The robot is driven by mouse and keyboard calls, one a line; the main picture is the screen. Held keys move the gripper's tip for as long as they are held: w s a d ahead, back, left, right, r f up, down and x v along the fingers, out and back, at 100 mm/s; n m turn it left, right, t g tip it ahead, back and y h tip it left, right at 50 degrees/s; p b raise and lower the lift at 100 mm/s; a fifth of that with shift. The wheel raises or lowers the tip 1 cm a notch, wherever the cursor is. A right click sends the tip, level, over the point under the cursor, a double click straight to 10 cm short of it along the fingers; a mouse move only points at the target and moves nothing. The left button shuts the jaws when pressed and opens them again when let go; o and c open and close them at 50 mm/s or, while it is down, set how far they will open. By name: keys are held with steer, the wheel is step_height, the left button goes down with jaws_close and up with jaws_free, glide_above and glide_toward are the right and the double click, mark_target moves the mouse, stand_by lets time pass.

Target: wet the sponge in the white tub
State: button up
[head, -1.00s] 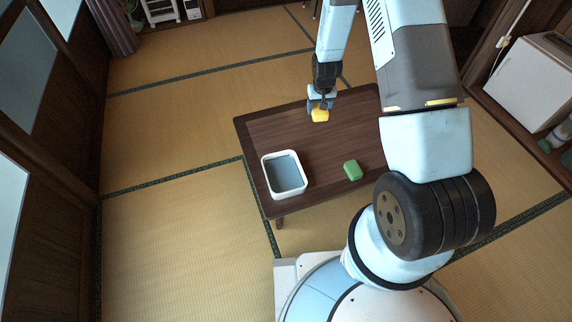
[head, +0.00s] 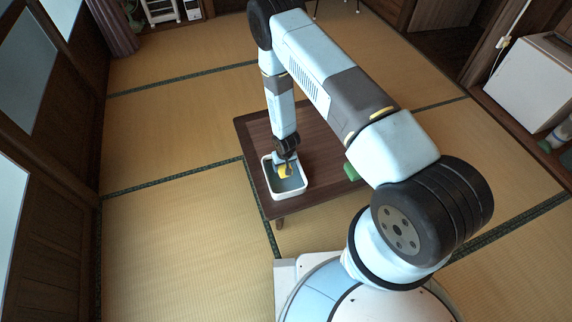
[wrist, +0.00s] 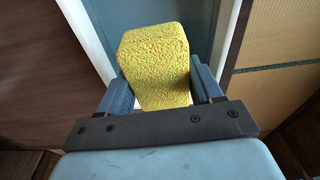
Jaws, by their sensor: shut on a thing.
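The yellow sponge (wrist: 157,65) is held between the two fingers of my gripper (wrist: 160,90), which is shut on it. In the head view the sponge (head: 286,174) is over the white tub (head: 287,195), within its rim as seen from above. My gripper (head: 285,163) points down there. The tub holds grey-blue water (head: 296,183) and stands on the near left part of the dark wooden table. I cannot tell whether the sponge touches the water.
A green block (head: 351,172) lies on the table (head: 253,135), partly hidden behind my arm. The table's far left part is bare. Tatami floor (head: 170,140) lies open to the left. A white cabinet (head: 530,85) stands at the right wall.

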steer(key=shift+f, duration=2.9)
steer(key=shift+f, duration=0.5)
steer(key=shift+r, duration=0.1)
steer(key=shift+r, duration=3.4)
